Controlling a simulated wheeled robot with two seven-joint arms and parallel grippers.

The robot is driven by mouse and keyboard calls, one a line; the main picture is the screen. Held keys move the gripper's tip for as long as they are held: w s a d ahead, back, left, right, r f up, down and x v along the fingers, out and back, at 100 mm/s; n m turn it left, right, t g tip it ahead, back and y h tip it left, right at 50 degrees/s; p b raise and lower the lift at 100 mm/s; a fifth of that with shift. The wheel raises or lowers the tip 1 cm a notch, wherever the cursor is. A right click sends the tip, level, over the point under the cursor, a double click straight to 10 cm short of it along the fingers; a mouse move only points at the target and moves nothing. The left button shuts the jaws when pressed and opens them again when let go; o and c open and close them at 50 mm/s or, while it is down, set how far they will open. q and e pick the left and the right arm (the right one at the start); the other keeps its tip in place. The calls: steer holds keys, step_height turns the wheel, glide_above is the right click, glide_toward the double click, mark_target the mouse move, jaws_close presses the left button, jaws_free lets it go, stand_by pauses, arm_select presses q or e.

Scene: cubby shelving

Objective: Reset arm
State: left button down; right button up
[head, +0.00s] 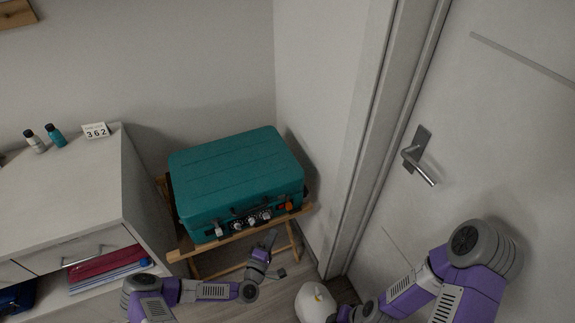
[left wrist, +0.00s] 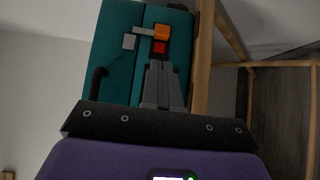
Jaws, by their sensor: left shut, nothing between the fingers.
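My left gripper (head: 268,248) is in front of the teal suitcase (head: 235,175), low and near the front bar of its wooden stand (head: 240,236). In the left wrist view the fingers (left wrist: 164,72) are together with nothing between them, pointing at the suitcase front. An orange and red latch (left wrist: 161,38) shows just beyond the fingertips; whether they touch it I cannot tell. My right arm comes in from the lower right, and its gripper is not visible.
A white cabinet (head: 68,200) with a drawer and folded cloths stands at left, with two small bottles and a 362 sign (head: 96,131) on top. A door with a handle (head: 418,160) is at right. A white rounded object (head: 312,302) is at the bottom.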

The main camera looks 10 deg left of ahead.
arm_select(q)
steer(key=s+d+f+m+g+h+p, duration=0.2)
steer(key=s+d+m+g+h, duration=0.3)
steer(key=s+d+m+g, duration=0.5)
steer(key=s+a+r+m+g+y+p, duration=0.1)
steer(key=s+g, duration=0.2)
steer(key=s, duration=0.3)
steer(key=s+a+r+m+g+y+p, duration=0.1)
steer(key=s+a+r+m+g+y, duration=0.1)
steer(key=s+g, duration=0.2)
steer(key=s, duration=0.3)
steer(key=shift+a+m+y, duration=0.2)
steer(key=shift+m+y, duration=0.1)
